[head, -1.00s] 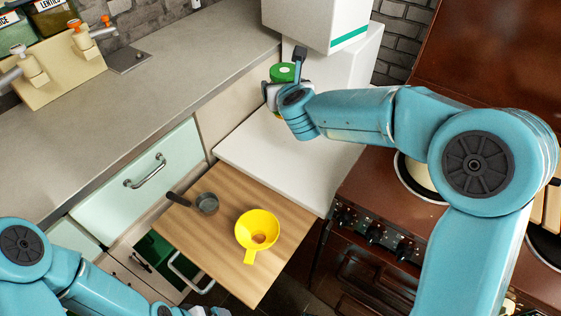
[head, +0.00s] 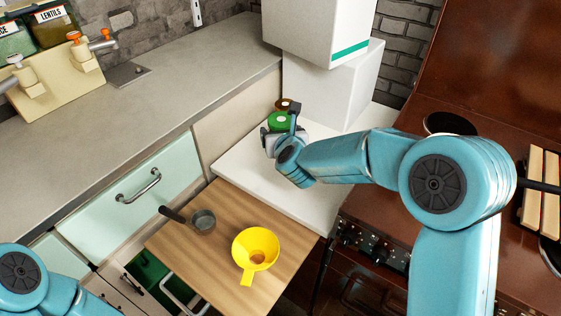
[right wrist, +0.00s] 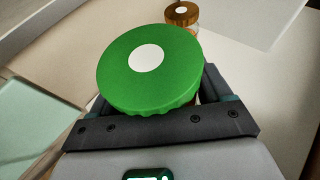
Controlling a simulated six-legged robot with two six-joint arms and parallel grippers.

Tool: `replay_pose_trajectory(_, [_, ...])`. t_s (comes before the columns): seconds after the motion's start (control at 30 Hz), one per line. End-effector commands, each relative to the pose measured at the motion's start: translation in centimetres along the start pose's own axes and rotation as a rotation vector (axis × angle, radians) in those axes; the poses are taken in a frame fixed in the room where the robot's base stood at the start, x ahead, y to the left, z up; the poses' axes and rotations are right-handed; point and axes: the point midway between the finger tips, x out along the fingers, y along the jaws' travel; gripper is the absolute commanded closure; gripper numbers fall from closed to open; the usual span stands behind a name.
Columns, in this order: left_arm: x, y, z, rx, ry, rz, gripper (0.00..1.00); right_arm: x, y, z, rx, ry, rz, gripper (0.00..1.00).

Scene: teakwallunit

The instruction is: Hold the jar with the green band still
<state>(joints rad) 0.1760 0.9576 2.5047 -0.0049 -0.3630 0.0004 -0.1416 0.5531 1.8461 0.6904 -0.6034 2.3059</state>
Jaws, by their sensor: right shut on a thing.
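A jar with a green lid and a white dot on top (head: 278,121) is upright at the white surface in the head view. My right gripper (head: 281,135) is shut around it, one finger on each side. In the right wrist view the green-lidded jar (right wrist: 140,70) fills the middle, between the dark fingers. Its body is mostly hidden by the lid and gripper, and I cannot tell whether its base touches the surface. My left arm shows at the lower left of the head view, but its gripper is out of frame.
A brown-lidded jar (head: 285,104) stands just behind, also in the right wrist view (right wrist: 182,14). White boxes (head: 330,88) stand behind it. A wooden board (head: 205,258) holds a yellow funnel (head: 245,242) and a small pan (head: 203,221). The stove is to the right.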

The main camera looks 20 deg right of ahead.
Motion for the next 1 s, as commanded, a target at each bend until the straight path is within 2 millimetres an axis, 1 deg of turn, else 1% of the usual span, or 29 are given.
replay_pose_trajectory(0.03, [0.3, -0.1, 0.0, 0.000, 0.000, 0.000, 0.00, 0.5, 0.0, -1.2, -0.002, 0.001, -0.002, 1.00])
replay_pose_trajectory(0.13, [0.6, -0.2, 0.0, 0.000, 0.000, 0.000, 0.00, 1.1, 0.0, -2.7, -0.001, -0.001, -0.001, 1.00])
replay_pose_trajectory(0.2, [0.6, -0.2, 0.0, 0.000, 0.000, 0.000, 0.00, 1.4, -0.1, -3.2, -0.001, -0.003, -0.002, 1.00])
replay_pose_trajectory(0.3, [0.6, -0.2, 0.0, 0.000, 0.000, 0.000, 0.00, 1.5, -0.1, -3.5, 0.000, -0.004, -0.002, 1.00])
replay_pose_trajectory(0.57, [0.6, -0.2, 0.0, 0.000, 0.000, 0.000, 0.00, 1.5, 0.0, -3.5, 0.000, -0.004, -0.002, 1.00])
replay_pose_trajectory(0.63, [0.7, -0.2, 0.0, 0.000, 0.000, 0.000, 0.00, 1.7, 0.0, -4.1, -0.001, -0.002, -0.001, 1.00])
replay_pose_trajectory(0.8, [1.0, -0.3, 0.0, 0.000, 0.000, 0.000, 0.00, 2.7, -0.1, -6.7, -0.001, 0.000, -0.002, 1.00])
replay_pose_trajectory(0.9, [1.0, -0.4, 0.0, 0.000, 0.000, 0.000, 0.00, 3.0, 0.0, -7.4, -0.001, -0.003, -0.002, 1.00])
replay_pose_trajectory(1.0, [1.0, -0.4, 0.0, 0.000, 0.000, 0.000, 0.00, 3.1, 0.0, -7.5, 0.000, -0.005, -0.001, 1.00])
